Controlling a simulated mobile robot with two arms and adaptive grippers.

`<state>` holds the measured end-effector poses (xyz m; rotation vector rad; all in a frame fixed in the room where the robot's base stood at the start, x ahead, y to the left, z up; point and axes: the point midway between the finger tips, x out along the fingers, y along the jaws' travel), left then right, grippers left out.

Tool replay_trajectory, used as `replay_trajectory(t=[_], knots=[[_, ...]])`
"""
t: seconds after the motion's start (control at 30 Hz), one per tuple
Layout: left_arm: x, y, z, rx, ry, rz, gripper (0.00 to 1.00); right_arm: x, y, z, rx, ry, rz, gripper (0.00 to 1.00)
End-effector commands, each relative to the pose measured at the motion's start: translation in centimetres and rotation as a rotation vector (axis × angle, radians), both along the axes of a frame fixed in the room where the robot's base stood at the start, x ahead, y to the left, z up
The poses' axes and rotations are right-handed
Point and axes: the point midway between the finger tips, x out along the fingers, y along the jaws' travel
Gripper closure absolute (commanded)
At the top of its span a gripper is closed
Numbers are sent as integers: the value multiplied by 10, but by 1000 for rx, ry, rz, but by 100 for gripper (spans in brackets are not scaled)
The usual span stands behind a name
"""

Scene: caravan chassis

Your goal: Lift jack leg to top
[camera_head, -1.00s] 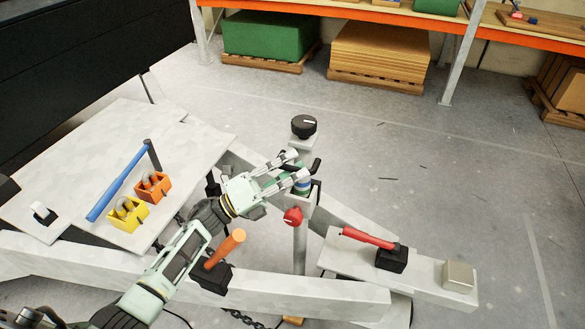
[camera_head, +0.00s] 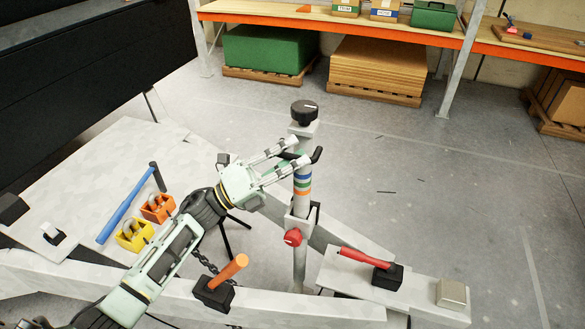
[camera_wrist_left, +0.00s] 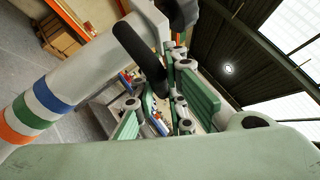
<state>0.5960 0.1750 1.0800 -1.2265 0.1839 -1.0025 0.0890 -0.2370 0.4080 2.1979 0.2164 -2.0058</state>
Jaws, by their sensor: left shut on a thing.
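The jack leg (camera_head: 302,172) is an upright grey tube with blue, green and orange bands and a black knob (camera_head: 304,112) on top. Its bands stand above the clamp (camera_head: 299,218), which has a red knob (camera_head: 292,237). A black handle (camera_head: 316,155) sticks out sideways near the top of the leg. My left gripper (camera_head: 295,153) is shut on this handle, partly covering it. In the left wrist view the banded tube (camera_wrist_left: 50,97) slants across the left and the black handle (camera_wrist_left: 138,52) runs between the fingers. My right gripper is not in view.
The clamp sits on the grey caravan frame (camera_head: 345,240). An orange-handled lever (camera_head: 235,266) stands below my left arm and a red lever (camera_head: 365,258) lies to the right. Yellow and orange blocks (camera_head: 157,207) and a blue bar (camera_head: 125,205) are at left. Open floor lies right.

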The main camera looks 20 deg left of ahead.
Motion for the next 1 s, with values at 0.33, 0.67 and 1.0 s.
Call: replay_trajectory(t=[0.33,0.67,1.0], knots=[[2,3,37,-6,-17,7,100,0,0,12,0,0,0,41],[2,3,37,-7,-15,8,83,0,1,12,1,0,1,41],[1,1,31,-3,-8,3,69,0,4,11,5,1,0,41]])
